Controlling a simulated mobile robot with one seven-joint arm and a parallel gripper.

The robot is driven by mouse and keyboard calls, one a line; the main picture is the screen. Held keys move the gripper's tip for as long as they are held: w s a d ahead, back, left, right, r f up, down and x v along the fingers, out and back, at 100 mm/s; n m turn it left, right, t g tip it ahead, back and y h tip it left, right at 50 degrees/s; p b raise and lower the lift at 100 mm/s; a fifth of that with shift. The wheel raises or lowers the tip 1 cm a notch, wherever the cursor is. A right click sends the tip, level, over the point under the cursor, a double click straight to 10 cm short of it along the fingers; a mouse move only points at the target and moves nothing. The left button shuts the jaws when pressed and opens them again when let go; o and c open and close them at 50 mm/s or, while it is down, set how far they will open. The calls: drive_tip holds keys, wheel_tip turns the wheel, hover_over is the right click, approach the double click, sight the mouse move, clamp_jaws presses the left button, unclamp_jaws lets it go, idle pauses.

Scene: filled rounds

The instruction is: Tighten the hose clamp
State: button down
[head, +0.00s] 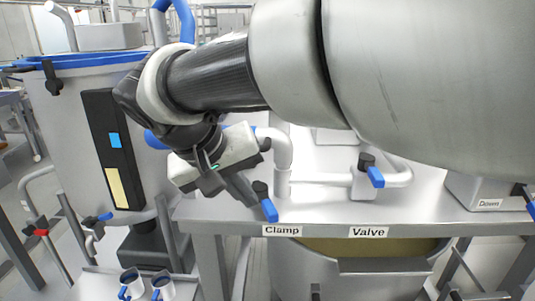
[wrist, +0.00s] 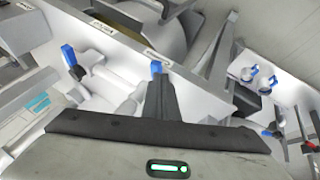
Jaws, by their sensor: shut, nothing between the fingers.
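The clamp handle (head: 268,207), a black knob with a blue lever, stands at the table's front edge behind the "Clamp" label (head: 282,230). Its blue lever points down and toward the front in the head view. In the wrist view the blue lever tip (wrist: 157,68) shows just beyond my fingers, which hide the rest of the handle. My gripper (head: 246,194) is shut and empty, with its dark fingertips close beside the black knob on the left. I cannot tell whether they touch. A white pipe (head: 283,165) rises behind the handle.
A similar blue-lever valve handle (head: 373,172) sits to the right, behind the "Valve" label (head: 369,232); it also shows in the wrist view (wrist: 70,58). A tall steel tank (head: 70,120) stands left. Two mugs (head: 132,282) stand low at front left. A "Down" box (head: 485,190) is right.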

sight(264, 200)
drive_tip(key=w+a+f, duration=0.1)
drive_tip(key=a, duration=0.5)
drive_tip(key=w+d+f, duration=0.6)
drive_tip(key=f, duration=0.2)
drive_tip(key=shift+d+t+b, duration=0.4)
drive_tip(key=shift+w+f, duration=0.1)
